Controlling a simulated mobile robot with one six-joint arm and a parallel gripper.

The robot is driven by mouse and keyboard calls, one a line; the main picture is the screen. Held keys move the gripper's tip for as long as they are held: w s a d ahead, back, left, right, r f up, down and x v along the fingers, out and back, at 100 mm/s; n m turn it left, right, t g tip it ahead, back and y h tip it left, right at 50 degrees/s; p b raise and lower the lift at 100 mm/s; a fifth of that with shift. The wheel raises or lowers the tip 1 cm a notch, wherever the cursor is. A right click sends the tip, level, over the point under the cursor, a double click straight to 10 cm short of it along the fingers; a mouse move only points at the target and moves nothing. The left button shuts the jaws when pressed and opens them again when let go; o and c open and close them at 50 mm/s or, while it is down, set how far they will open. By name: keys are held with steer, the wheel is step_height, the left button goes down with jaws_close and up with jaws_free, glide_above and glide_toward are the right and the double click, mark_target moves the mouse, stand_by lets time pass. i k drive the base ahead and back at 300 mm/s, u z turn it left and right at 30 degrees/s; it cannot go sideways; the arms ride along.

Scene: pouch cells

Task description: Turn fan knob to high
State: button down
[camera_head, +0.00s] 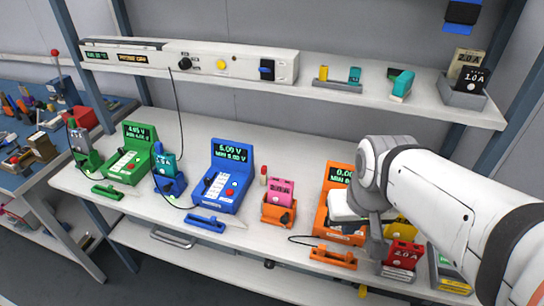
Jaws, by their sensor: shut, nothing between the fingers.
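A long white control unit (225,58) runs along the left part of the upper shelf. It carries a black round knob (185,63), which looks like the fan knob; its pointer setting is too small to read. My gripper (377,258) is at the lower right, pointing down near the front of the bench by the orange device. It is shut with nothing held, far from the knob and below it. My white arm hides part of the orange device (334,205) and things behind it.
Green (128,152) and blue (228,176) testers stand on the bench (200,127). Holders (464,90) stand at the shelf's right. Space before the knob looks clear.

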mark_target(269, 264)
steer(key=z, duration=0.75)
steer(key=k, duration=2.3)
steer(key=u, duration=0.6)
steer(key=i, duration=0.5)
steer(key=u, duration=0.05)
